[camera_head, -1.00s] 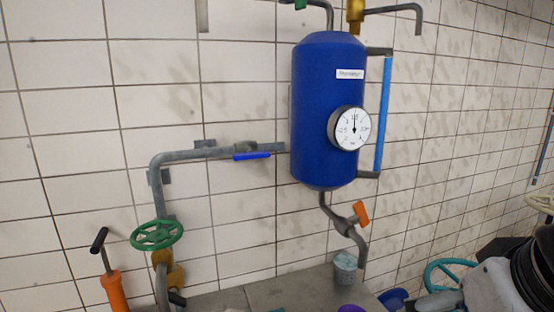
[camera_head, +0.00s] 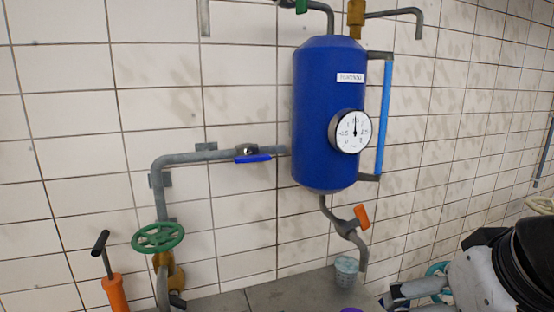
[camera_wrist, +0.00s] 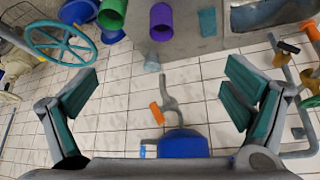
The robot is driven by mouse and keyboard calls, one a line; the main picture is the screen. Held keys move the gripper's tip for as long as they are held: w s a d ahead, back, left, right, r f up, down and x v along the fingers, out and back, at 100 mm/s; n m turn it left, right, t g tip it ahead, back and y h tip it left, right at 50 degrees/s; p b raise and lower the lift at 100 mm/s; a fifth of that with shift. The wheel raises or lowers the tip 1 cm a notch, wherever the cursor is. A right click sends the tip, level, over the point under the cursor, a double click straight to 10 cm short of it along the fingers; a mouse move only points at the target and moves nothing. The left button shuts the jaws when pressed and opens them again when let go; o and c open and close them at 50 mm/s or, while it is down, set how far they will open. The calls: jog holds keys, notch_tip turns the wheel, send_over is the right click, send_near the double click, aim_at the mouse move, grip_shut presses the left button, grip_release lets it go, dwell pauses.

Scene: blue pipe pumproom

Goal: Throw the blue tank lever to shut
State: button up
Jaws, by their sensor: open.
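The blue lever (camera_head: 253,158) sits on the grey pipe just left of the blue tank (camera_head: 322,150) in the head view. It lies almost along the horizontal pipe, with its hub above it. My gripper (camera_wrist: 160,75) is open and empty in the wrist view, its teal-padded fingers wide apart. The blue tank (camera_wrist: 183,143) shows at the bottom of the wrist view, beyond the gripper. My arm is at the lower right of the head view, well away from the lever. I cannot make out the blue lever in the wrist view.
An orange lever (camera_head: 361,216) is on the pipe below the tank, above a small bucket (camera_head: 346,270). A green handwheel (camera_head: 157,237) and an orange pump (camera_head: 114,293) stand at the left. A gauge (camera_head: 350,131) juts from the tank. The wall around the lever is clear.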

jog(key=w+a+r+n+t+y, duration=0.1)
jog(key=w+a, duration=0.1)
jog(key=w, duration=0.3)
jog(key=w+a+r+t+y, duration=0.1)
jog(key=w+a+t, duration=0.15)
jog(key=w, duration=0.25)
jog(key=n+t+y+p, duration=0.2)
jog(key=n+t+y, duration=0.15)
jog(key=t, duration=0.35)
send_near(254, 158)
jog(key=shift+m+y, duration=0.25)
jog(key=shift+y, duration=0.2)
jog(key=x, duration=0.5)
jog(key=p+x, duration=0.1)
jog(key=x, duration=0.5)
jog(key=shift+w+d+f, duration=0.1)
jog(key=shift+d+f, duration=0.1)
jog(key=c, duration=1.2)
